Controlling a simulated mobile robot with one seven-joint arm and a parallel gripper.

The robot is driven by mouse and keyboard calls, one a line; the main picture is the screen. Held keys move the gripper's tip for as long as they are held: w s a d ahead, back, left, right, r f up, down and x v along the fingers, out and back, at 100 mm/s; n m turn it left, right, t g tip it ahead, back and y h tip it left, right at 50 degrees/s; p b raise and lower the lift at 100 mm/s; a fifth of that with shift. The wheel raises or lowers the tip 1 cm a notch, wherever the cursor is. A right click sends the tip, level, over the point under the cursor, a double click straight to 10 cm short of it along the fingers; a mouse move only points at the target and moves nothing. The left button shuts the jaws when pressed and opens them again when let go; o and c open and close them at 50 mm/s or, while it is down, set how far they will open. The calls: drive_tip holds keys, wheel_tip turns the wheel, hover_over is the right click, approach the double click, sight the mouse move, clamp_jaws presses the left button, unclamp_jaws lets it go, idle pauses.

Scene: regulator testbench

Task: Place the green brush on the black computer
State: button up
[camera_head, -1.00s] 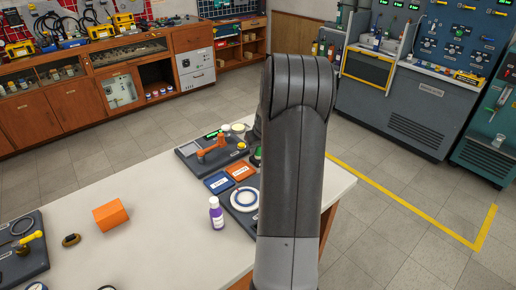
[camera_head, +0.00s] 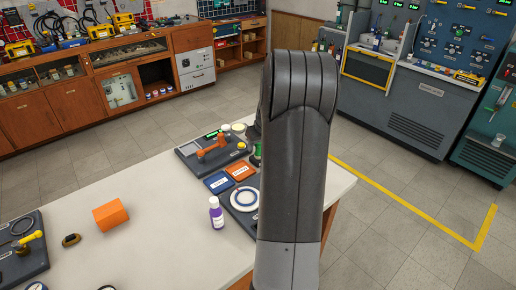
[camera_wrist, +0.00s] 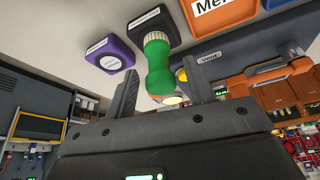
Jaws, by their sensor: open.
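The green brush (camera_wrist: 158,66) stands between the two fingers of my gripper (camera_wrist: 160,85) in the wrist view, its pale collar end toward a black labelled square (camera_wrist: 151,22). My fingers are spread, with a gap visible on each side of the brush. In the head view, a small green piece (camera_head: 258,150) shows beside my arm and is probably the brush; my arm hides the rest and my gripper. I cannot tell any black computer for certain; the black square's label is unreadable.
Close to the brush lie a purple labelled square (camera_wrist: 110,57) and an orange tray (camera_wrist: 218,12). On the white table (camera_head: 150,230) are a purple bottle (camera_head: 216,213), an orange block (camera_head: 110,214) and blue and orange trays. The table's middle is mostly clear.

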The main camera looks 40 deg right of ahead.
drive_tip(key=v, duration=1)
drive_tip(key=s+a+r, duration=0.2)
drive_tip(key=a+r, duration=0.1)
drive_tip(key=a, duration=0.4)
drive_tip(key=s+a+r+n, duration=0.1)
drive_tip(key=s+a+r, duration=0.15)
drive_tip(key=a, duration=0.55)
drive_tip(key=s+a+r, duration=0.1)
drive_tip(key=a+r, duration=0.2)
drive_tip(key=a, duration=0.4)
drive_tip(key=s+a+n+t+y, duration=0.1)
drive_tip(key=s+a, duration=1.3)
drive_tip(key=s, duration=0.2)
drive_tip(key=shift+s+a+f+n, duration=0.3)
drive_tip(key=shift+s+a, duration=0.1)
